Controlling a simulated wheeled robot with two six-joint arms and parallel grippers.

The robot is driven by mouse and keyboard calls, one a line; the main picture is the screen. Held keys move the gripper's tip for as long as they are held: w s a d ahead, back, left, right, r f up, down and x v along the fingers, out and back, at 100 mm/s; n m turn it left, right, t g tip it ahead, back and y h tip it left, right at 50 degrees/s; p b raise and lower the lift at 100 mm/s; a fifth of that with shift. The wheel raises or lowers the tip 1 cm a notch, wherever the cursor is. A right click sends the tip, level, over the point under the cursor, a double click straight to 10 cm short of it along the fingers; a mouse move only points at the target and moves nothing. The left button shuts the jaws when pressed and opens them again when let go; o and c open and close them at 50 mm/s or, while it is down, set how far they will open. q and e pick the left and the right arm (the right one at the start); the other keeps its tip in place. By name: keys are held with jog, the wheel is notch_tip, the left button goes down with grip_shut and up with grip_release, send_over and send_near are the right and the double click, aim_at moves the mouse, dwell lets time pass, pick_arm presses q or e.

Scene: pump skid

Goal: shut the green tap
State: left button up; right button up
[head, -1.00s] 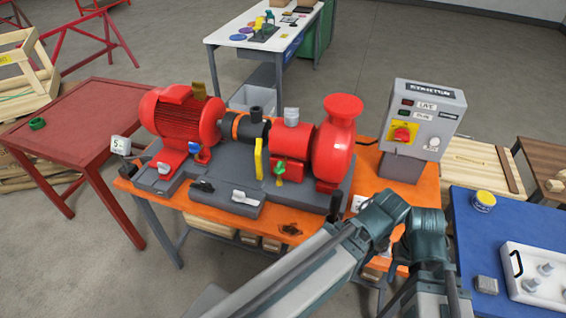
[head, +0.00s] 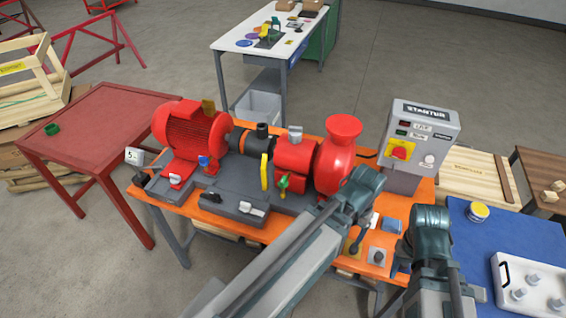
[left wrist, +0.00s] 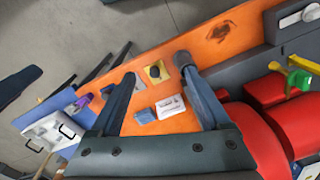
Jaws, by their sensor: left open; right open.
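The green tap (head: 283,186) is on the front of the red pump, with a yellowish part beside its green handle. In the left wrist view the green tap (left wrist: 299,80) is at the right edge, outside the jaws. My left gripper (left wrist: 155,68) is open and empty above the orange bench, to the right of the tap in the head view; its fingers are mostly hidden behind my arm there. My right gripper (head: 402,255) is open near the bench's front right, with no object visible in it. Nothing touches the tap.
A yellow guard (head: 264,171) stands just left of the tap. A white-handled lever (head: 252,209) sits in front. The starter box (head: 418,145) stands at right. A white card (left wrist: 171,106), a blue block (left wrist: 145,115) and a yellow plate (left wrist: 155,72) lie on the bench.

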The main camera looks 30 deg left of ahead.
pick_arm(q)
jog(key=w+a+r+n+p, duration=0.5)
jog(key=a+r+p, duration=0.1)
jog(key=a+r, duration=0.2)
jog(key=n, duration=1.7)
send_over(283, 179)
jog(key=shift+r+h, duration=0.3)
jog(key=shift+r, duration=0.05)
pick_arm(e)
notch_tip(283, 179, up, 9)
jog(key=shift+f, duration=0.2)
pick_arm(q)
jog(key=shift+f, duration=0.15)
pick_arm(e)
jog(key=shift+f, duration=0.15)
pick_arm(q)
notch_tip(283, 179, down, 14)
jog(key=b, duration=1.3)
jog(key=shift+r, duration=0.2)
pick_arm(e)
notch_tip(283, 179, down, 14)
jog(key=shift+r, duration=0.25)
pick_arm(q)
grip_shut()
